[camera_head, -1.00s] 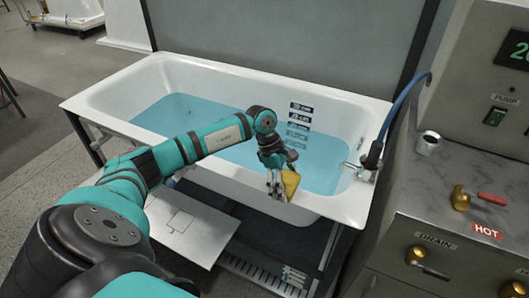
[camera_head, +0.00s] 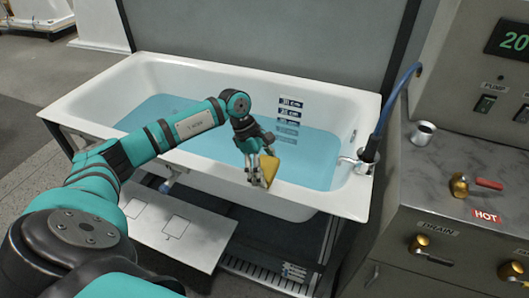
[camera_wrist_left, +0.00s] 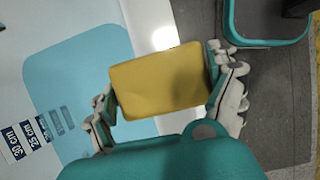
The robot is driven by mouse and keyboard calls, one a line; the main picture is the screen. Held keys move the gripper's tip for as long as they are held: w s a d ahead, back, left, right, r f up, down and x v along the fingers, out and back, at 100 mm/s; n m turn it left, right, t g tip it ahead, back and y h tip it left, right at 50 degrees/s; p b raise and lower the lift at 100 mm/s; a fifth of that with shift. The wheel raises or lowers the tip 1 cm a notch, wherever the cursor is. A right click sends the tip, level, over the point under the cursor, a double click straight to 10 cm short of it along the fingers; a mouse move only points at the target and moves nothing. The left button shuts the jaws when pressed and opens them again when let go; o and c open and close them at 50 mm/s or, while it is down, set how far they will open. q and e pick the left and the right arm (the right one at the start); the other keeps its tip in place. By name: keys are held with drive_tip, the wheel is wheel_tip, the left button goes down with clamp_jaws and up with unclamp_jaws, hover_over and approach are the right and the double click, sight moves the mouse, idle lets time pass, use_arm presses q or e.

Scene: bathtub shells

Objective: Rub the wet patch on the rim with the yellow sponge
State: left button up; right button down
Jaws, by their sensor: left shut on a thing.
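My left gripper (camera_head: 261,180) is shut on the yellow sponge (camera_head: 268,170) at the near rim of the white bathtub (camera_head: 330,204). In the left wrist view the sponge (camera_wrist_left: 158,82) sits between both fingers, its broad face toward the camera. It overlaps the white rim (camera_wrist_left: 145,20). I cannot tell whether the sponge touches the rim. A bright spot (camera_wrist_left: 165,38) shows on the rim just beyond the sponge in the wrist view; I cannot tell if it is the wet patch or a reflection. My right gripper is not in view.
Blue water (camera_head: 210,150) fills the tub. A tap with a blue hose (camera_head: 368,148) stands at its right end. A steel console (camera_head: 440,190) on the right holds a metal cup (camera_head: 423,132) and a red-handled valve (camera_head: 460,186). A white panel (camera_head: 175,225) lies below the tub.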

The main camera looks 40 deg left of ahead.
use_arm(q)
wheel_tip(320, 180, up, 2)
drive_tip(key=shift+p, duration=0.4)
drive_tip(key=shift+a+r+p, duration=0.1)
drive_tip(key=shift+r+p, duration=0.3)
drive_tip(key=shift+r, duration=0.9)
